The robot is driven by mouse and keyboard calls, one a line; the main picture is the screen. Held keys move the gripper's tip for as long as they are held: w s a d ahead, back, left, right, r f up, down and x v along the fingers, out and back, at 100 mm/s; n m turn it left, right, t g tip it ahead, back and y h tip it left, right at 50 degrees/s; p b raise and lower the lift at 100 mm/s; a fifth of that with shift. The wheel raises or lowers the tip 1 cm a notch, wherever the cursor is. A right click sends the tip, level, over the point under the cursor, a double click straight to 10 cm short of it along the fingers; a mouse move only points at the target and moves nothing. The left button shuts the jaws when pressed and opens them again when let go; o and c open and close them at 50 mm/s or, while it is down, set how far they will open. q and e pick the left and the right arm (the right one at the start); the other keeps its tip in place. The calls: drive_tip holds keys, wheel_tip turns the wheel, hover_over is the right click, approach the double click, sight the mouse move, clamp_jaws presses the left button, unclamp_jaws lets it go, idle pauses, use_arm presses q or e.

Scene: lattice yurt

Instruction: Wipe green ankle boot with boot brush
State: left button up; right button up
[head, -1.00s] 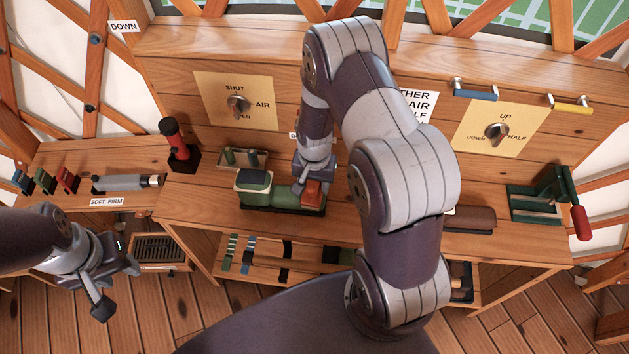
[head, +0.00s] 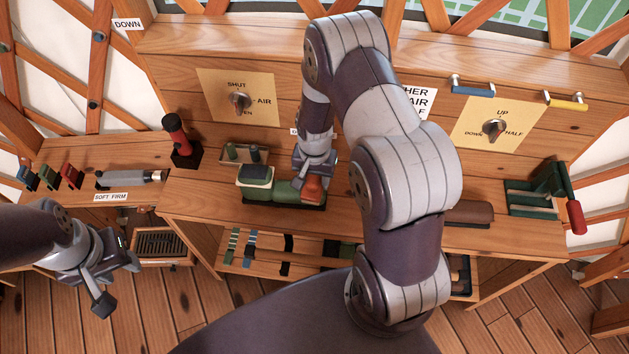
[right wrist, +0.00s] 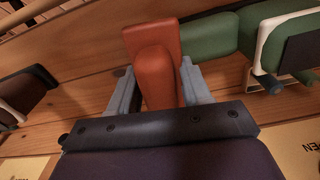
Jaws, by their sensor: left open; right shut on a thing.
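The green ankle boot (head: 284,190) is on the bench top, on a dark base, its taller part with a cream edge to the left and its low part to the right. My right gripper (head: 313,176) is shut on the orange-red boot brush (head: 315,190), at the boot's right end. In the right wrist view the brush (right wrist: 155,75) stands between both fingers, beside the green boot (right wrist: 212,36); whether they touch is unclear. My left gripper (head: 119,283) is open and empty, low at the left, away from the bench.
A red-handled tool (head: 180,140) stands left of the boot, near a small tray (head: 245,155). A grey roller (head: 130,177) lies on the left side table. A brown brush-like block (head: 468,213) and a green clamp (head: 540,190) are at the right. A panel with knobs rises behind.

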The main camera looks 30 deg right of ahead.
drive_tip(key=shift+s+r+p, duration=0.1)
drive_tip(key=shift+r+p, duration=2.05)
drive_tip(key=shift+r, duration=0.7)
